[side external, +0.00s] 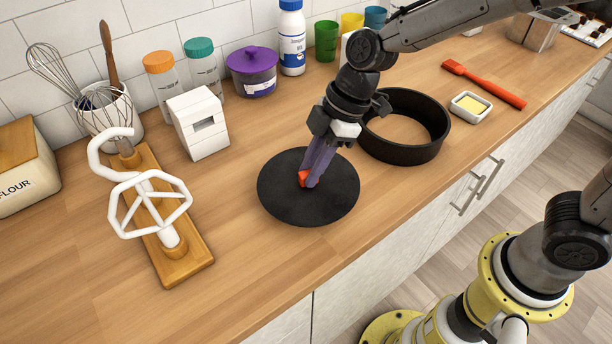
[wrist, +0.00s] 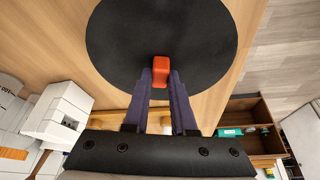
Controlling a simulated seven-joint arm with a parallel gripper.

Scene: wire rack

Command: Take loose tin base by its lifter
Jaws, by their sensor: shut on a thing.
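The loose tin base (side external: 278,200) is a flat black disc over the wooden counter, left of the black tin ring (side external: 408,152). It fills the top of the wrist view (wrist: 165,30). Its lifter (side external: 303,178) is a small red-orange block near the disc's middle, also seen in the wrist view (wrist: 161,66). My gripper (side external: 310,178) reaches down with its purple fingers shut on the lifter, one on each side. The fingers also show in the wrist view (wrist: 161,84). I cannot tell whether the disc touches the counter or is slightly raised.
A wooden stand (side external: 195,262) with white mixer attachments is at the left. A white box (side external: 200,125), jars and a purple pot (side external: 252,75) line the back. A red brush (side external: 485,83) and small butter dish (side external: 470,107) lie right.

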